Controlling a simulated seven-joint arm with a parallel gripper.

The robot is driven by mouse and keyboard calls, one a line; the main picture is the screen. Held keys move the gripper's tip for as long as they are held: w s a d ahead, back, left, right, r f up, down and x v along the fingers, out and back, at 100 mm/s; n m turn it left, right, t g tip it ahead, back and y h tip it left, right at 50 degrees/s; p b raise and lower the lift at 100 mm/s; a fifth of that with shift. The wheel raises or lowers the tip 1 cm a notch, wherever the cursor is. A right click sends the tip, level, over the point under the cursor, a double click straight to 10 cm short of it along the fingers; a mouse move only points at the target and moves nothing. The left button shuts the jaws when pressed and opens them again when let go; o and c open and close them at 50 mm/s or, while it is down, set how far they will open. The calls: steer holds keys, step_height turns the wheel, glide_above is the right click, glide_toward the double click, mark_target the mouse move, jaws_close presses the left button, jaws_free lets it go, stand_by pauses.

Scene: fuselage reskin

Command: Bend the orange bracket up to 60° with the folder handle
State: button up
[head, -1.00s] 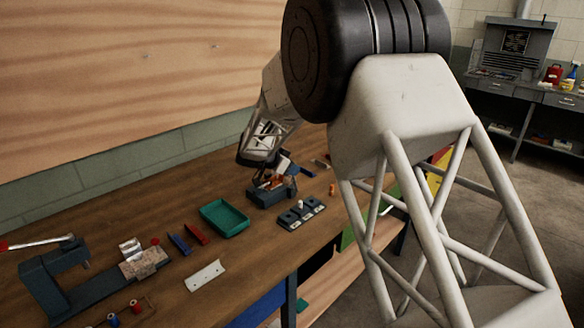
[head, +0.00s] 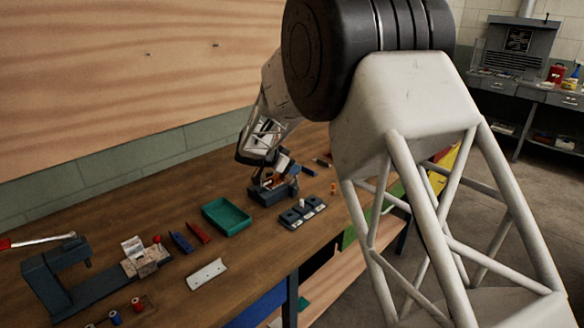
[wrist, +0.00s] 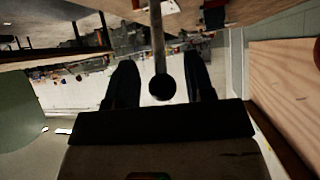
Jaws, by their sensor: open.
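The folder (head: 268,196) is a small dark blue-grey bench tool on the workbench, under the end of my arm. A little of the orange bracket (head: 266,184) shows in it; its bend angle cannot be read. My gripper (head: 284,163) is just above the folder, small and partly hidden among dark parts. In the wrist view my gripper (wrist: 160,82) is open, with its two dark fingers apart. The folder handle, a grey rod with a black ball knob (wrist: 162,87), shows between the fingers. No finger visibly touches the knob.
A green tray (head: 226,217) stands left of the folder. A dark block with a white-topped peg (head: 302,211) sits to its right. Blue and red tools (head: 198,232), a pale plate (head: 206,274) and a clamp-like fixture (head: 60,285) lie further left. Bare wood lies between them.

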steer(key=v, duration=0.6)
steer(key=shift+s+a+r, duration=0.2)
steer(key=shift+a, duration=0.1)
steer(key=shift+d, duration=0.1)
steer(key=s+d+r+n+g+y, duration=0.1)
steer(key=s+d+r+n, duration=0.1)
steer(key=s+d+r, duration=0.5)
steer(key=s+d+n+g+y, duration=0.1)
steer(key=s+d, duration=0.4)
steer(key=s, duration=0.5)
steer(key=s+d+r+n+g+y, duration=0.2)
steer(key=s+d+r, duration=0.3)
steer(key=s, duration=0.4)
steer(key=s+d+f+n+y, duration=0.2)
steer(key=s+d+n, duration=0.1)
steer(key=s, duration=1.1)
steer(key=s+d+f+n+y, duration=0.2)
steer(key=s+n, duration=0.1)
steer(key=s, duration=1.1)
steer(key=shift+d+f+t+y, duration=0.2)
steer(key=shift+d+t+y, duration=0.1)
steer(key=shift+d, duration=0.1)
steer(key=shift+o, duration=0.4)
